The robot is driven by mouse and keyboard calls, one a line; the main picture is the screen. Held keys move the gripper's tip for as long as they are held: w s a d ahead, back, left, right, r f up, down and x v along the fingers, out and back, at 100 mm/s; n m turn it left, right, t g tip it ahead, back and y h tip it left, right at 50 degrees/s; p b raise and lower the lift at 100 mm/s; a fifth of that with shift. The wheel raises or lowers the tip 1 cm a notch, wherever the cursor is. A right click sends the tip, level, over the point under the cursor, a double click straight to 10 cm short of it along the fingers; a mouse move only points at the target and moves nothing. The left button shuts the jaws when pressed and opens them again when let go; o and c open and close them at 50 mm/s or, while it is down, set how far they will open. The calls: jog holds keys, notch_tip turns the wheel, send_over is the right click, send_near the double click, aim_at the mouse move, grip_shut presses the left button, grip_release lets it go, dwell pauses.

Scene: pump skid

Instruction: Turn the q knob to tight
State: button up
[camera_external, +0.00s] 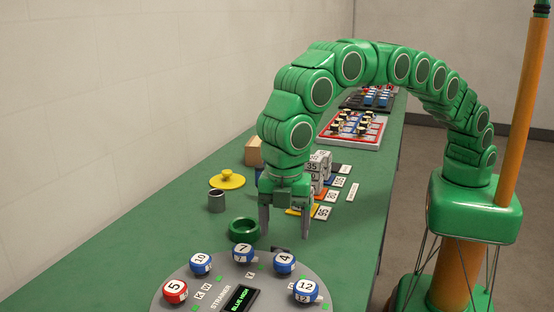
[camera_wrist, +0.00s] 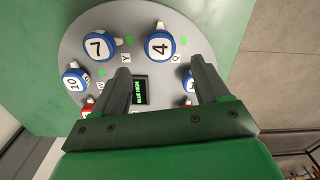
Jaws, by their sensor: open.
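In the wrist view, a small Q label (camera_wrist: 177,58) lies by the blue knob numbered 4 (camera_wrist: 160,45), which also shows in the external view (camera_external: 285,262). Its pointer tab sticks out at the top in the wrist view. I cannot read a tight mark. My gripper (camera_external: 285,235) is open and empty, pointing down above the panel's far side. In the wrist view its fingers (camera_wrist: 159,68) spread below the 4 knob, apart from it.
The blue 7 knob (camera_wrist: 98,46) is close beside the 4 knob. A dark display (camera_external: 237,300) with green text sits mid-panel. A green ring (camera_external: 244,230), grey cup (camera_external: 216,202) and yellow lidded piece (camera_external: 227,181) stand behind. The bench's left side is clear.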

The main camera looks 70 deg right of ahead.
aim_at(285, 258)
jog(key=shift+f, duration=3.6)
jog(key=shift+c, duration=0.4)
jog(key=c, duration=1)
